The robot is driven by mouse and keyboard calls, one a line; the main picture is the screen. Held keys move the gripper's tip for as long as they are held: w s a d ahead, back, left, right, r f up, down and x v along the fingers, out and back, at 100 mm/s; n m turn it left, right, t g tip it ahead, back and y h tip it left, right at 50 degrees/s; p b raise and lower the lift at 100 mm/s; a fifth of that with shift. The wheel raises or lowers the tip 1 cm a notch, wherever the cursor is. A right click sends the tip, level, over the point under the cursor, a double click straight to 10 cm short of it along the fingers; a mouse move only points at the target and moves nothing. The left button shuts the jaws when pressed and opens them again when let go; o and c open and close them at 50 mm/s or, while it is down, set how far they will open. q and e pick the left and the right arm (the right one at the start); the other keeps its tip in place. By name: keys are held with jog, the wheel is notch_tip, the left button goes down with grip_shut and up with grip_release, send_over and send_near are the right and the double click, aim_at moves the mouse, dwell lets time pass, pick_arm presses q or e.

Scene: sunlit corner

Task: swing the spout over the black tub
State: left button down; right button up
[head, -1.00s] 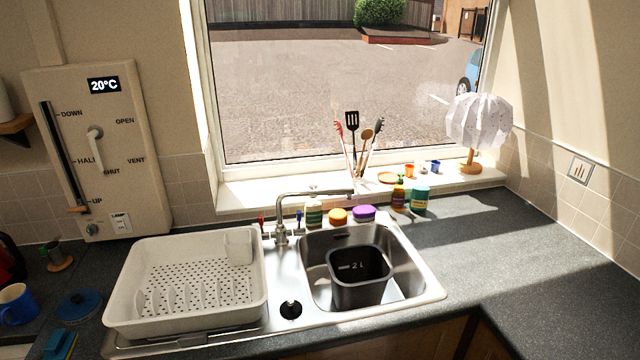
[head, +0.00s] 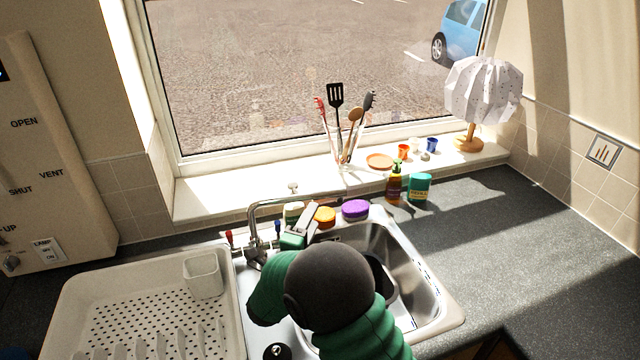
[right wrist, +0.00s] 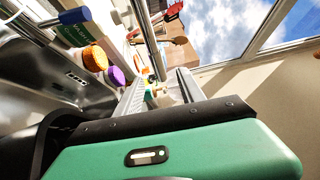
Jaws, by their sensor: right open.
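The chrome tap's spout (head: 275,201) reaches from the tap body at the sink's back edge to the right, over the back of the basin. In the right wrist view the spout (right wrist: 149,38) runs down toward the gap between my fingers. My right gripper (head: 308,214) is open, close beside the spout's middle; it also shows in the right wrist view (right wrist: 160,92). I cannot tell whether it touches the spout. The black tub (head: 380,274) stands in the sink basin, mostly hidden behind my right arm. My left gripper is not in view.
A white dish rack (head: 85,300) stands left of the sink. A soap bottle (head: 394,187) and teal tub (head: 419,187) stand to the right. The right worktop is clear.

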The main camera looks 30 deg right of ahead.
aim_at(329, 190)
jog(key=p+x, duration=0.1)
jog(key=x, duration=0.6)
jog(key=shift+w+d+f, duration=0.15)
jog(key=shift+w, duration=0.3)
jog(key=x, duration=0.2)
jog(key=p+x, duration=0.1)
jog(key=x, duration=0.3)
jog(key=shift+s+d+f, duration=0.25)
jog(key=shift+s+d, duration=0.05)
jog(key=shift+d, duration=0.05)
jog(key=shift+w+d+r, duration=0.1)
jog(key=shift+w+d, duration=0.15)
jog(key=shift+d, duration=0.05)
jog(key=shift+w+a, duration=0.1)
jog(key=shift+a, duration=0.35)
jog(key=shift+c, duration=0.3)
jog(key=shift+r, duration=0.1)
jog(key=shift+c, duration=1.3)
jog(key=shift+d, duration=0.25)
grip_shut()
